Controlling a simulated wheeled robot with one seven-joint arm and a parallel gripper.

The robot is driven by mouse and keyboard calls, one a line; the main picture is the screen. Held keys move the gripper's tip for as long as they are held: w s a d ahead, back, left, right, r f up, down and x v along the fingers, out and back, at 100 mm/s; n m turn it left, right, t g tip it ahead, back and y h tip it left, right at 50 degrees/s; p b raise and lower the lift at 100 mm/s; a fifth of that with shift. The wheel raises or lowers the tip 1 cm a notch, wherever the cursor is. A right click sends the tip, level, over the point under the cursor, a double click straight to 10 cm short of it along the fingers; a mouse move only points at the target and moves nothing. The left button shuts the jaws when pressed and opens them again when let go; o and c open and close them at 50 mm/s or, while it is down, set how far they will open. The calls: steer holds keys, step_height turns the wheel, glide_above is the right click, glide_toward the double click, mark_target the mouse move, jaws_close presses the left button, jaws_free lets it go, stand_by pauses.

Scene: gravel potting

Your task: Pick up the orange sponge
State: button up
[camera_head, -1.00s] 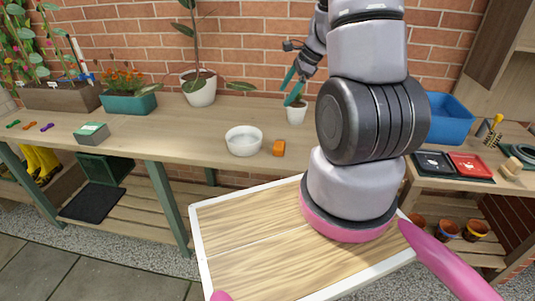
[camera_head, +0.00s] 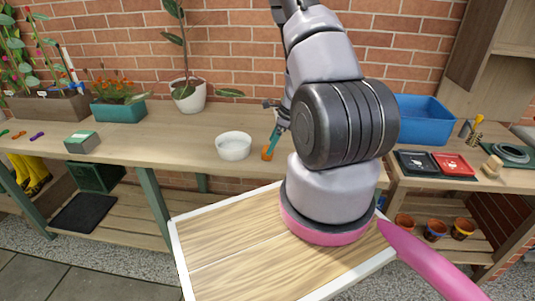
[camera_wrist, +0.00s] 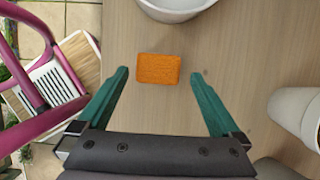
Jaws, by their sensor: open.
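The orange sponge (camera_wrist: 158,69) lies flat on the wooden bench. In the wrist view it sits between and slightly beyond the tips of my gripper (camera_wrist: 157,74), whose two green fingers are open and spread wider than the sponge. In the head view the sponge (camera_head: 267,154) shows just right of the white bowl, partly hidden by a green finger of my gripper (camera_head: 271,143). I cannot tell the exact height of the fingers above the bench.
The white bowl (camera_head: 234,146) stands close to the left of the sponge. A white pot (camera_wrist: 300,112) stands to the right in the wrist view. A blue bin (camera_head: 424,121) and red and black trays (camera_head: 452,165) are farther right.

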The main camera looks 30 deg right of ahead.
steer(key=shift+x, duration=1.95)
steer(key=shift+a+r, duration=0.1)
steer(key=c, duration=1.4)
steer(key=shift+o, duration=0.2)
step_height(320, 180, up, 10)
